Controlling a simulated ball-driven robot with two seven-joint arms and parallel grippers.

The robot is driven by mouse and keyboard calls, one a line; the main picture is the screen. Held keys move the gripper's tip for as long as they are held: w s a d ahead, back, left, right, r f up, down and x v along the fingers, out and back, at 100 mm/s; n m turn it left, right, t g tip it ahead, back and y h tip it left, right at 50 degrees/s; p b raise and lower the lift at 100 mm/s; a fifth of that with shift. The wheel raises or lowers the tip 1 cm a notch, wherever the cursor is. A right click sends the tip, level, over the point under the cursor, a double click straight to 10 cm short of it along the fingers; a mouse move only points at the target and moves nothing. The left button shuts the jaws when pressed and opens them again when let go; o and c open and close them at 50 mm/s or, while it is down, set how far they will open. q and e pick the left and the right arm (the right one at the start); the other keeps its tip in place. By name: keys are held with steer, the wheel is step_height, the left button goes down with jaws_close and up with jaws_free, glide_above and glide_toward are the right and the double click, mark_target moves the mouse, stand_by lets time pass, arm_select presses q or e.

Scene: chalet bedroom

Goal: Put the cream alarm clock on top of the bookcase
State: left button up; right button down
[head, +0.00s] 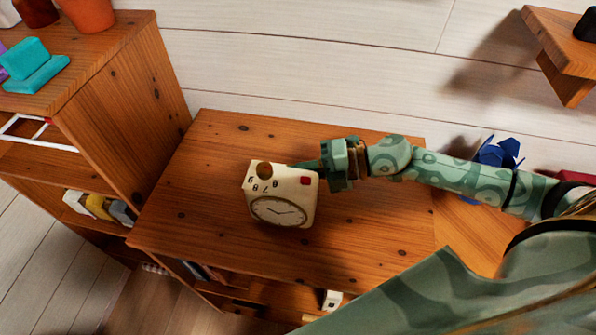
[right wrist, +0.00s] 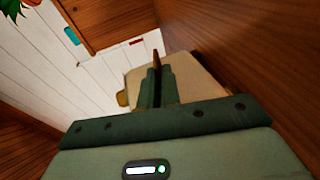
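The cream alarm clock (head: 281,211) has a round dial, printed digits, a red square and a brass knob. In the head view it is over the wooden top of the low bookcase (head: 190,190); I cannot tell whether it touches that top. My right gripper (head: 308,165) reaches in from the right and appears shut on the clock's upper right edge. In the right wrist view, the fingers (right wrist: 156,85) are close together against the clock's cream body (right wrist: 190,82), partly hiding it. My left gripper is not in view.
A taller wooden shelf (head: 135,110) stands at the left, with a teal object (head: 38,72) and an orange pot (head: 88,14) on top. A blue object (head: 497,153) is behind my right arm. A wall shelf (head: 560,50) is at the upper right. The bookcase top around the clock is clear.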

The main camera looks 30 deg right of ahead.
steer(key=shift+r, duration=0.1)
steer(key=c, duration=1.6)
jaws_free()
steer(key=shift+s+d, duration=0.1)
steer(key=p+v, duration=0.1)
steer(key=v, duration=1)
steer(key=shift+s+d+r, duration=0.15)
steer(key=shift+d+r, duration=0.05)
steer(key=shift+d, duration=0.15)
